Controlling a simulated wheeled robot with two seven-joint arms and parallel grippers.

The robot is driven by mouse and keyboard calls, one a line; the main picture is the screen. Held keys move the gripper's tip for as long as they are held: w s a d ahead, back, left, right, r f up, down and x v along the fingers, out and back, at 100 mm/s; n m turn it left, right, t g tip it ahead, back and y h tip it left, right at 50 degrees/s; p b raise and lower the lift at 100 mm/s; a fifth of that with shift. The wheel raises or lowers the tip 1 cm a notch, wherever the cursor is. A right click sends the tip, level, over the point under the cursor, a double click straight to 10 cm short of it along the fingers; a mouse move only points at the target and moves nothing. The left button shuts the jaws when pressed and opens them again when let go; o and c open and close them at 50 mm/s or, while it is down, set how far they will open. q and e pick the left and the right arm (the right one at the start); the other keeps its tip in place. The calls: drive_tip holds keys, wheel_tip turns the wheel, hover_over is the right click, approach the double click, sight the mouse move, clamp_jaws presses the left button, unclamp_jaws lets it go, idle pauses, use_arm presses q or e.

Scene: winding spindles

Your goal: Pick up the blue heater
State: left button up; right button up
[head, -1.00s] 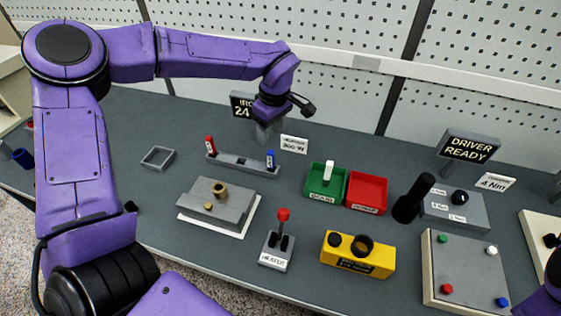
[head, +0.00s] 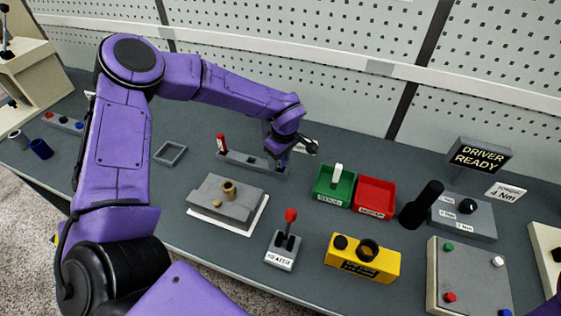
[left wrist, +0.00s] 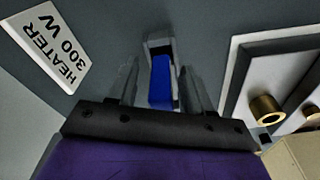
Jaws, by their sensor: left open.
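The blue heater (left wrist: 160,84) shows in the left wrist view, standing in a slot of the grey rack, between the two fingers of my left gripper (left wrist: 157,76). The fingers are open, one on each side of it; I cannot tell whether either touches it. In the head view my left gripper (head: 277,160) is over the right end of the grey rack (head: 243,161) and hides the blue heater. A red heater (head: 221,143) stands at the rack's left end. My right gripper is out of view.
A grey fixture with a brass piece (head: 228,196) stands in front of the rack. A green bin (head: 324,192) and a red bin (head: 375,195) are to its right. A white "HEATER 300 W" sign (left wrist: 48,45) is close to the gripper. A square grey tray (head: 170,153) lies left.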

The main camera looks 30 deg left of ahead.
use_arm(q)
clamp_jaws()
drive_tip(key=shift+r, duration=0.1)
